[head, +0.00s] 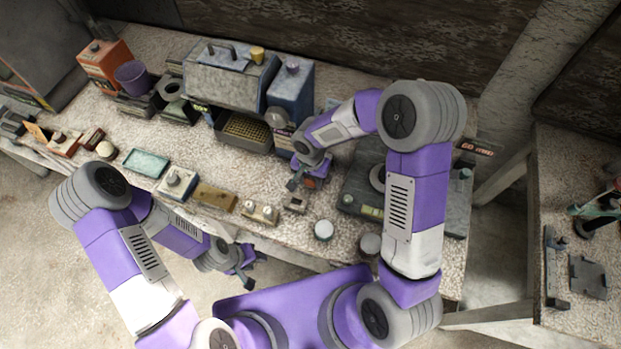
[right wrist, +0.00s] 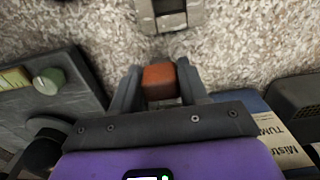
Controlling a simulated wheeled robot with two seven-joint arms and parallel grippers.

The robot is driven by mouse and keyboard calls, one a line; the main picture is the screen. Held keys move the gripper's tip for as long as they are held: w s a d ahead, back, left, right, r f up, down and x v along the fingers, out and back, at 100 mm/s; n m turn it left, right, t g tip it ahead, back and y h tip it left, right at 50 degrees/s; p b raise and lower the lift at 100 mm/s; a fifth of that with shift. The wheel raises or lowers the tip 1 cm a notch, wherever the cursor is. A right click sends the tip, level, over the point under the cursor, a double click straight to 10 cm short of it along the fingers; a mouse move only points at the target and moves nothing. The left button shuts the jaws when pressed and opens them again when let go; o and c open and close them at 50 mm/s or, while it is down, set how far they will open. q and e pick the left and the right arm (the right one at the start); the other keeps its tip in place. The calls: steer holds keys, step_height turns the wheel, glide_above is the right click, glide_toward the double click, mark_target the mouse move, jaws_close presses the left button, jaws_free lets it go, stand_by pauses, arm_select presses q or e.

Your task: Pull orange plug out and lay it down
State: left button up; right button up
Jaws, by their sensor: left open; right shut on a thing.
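The orange plug (right wrist: 158,82) sits between the two fingers of my right gripper (right wrist: 160,88) in the right wrist view. A gap of speckled tabletop shows between the plug and a small grey block (right wrist: 168,14) with a dark recess. In the head view my right gripper (head: 297,184) points down over the middle of the bench, just behind a small grey block (head: 295,204). I cannot make out the plug there. My left gripper (head: 253,272) is open and empty in front of the bench's front edge.
Small boxes line the bench front, including a tan one (head: 214,196) and a knobbed one (head: 262,211). A blue-grey machine (head: 290,92) stands behind my right gripper. A dark flat unit (head: 352,198) is to its right. Bare tabletop (head: 235,172) shows to its left.

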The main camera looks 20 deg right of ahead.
steer(key=shift+a+f+b, duration=0.1)
steer(key=shift+f+b, duration=0.25)
steer(key=shift+f, duration=0.3)
steer(key=o, duration=1.3)
steer(key=shift+c, duration=0.2)
steer(key=shift+f, duration=0.1)
steer(key=shift+r+p, duration=0.7)
steer(key=shift+r, duration=0.5)
steer(key=shift+s+r+p, duration=0.1)
steer(key=shift+r+p, duration=0.45)
steer(key=shift+r, duration=0.5)
